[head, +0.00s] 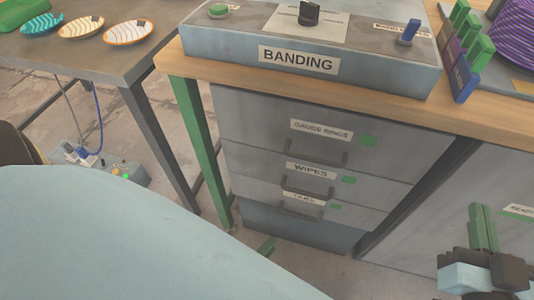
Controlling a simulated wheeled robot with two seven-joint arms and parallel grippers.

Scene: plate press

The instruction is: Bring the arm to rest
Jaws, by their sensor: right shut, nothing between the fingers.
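My right gripper (482,210) is at the lower right of the head view, in front of the grey cabinet face. Its two green fingers point up and are together, with nothing between them. Its dark and pale blue body is partly cut off by the bottom edge. A large pale blue part of my own body fills the lower left. My left gripper is not in view.
A BANDING control box (250,60) stands on the wooden bench (467,115) above labelled, shut drawers (310,150). Patterned plates (128,32) lie on a grey table (60,55) at the left. A cabled box (125,172) is on the floor.

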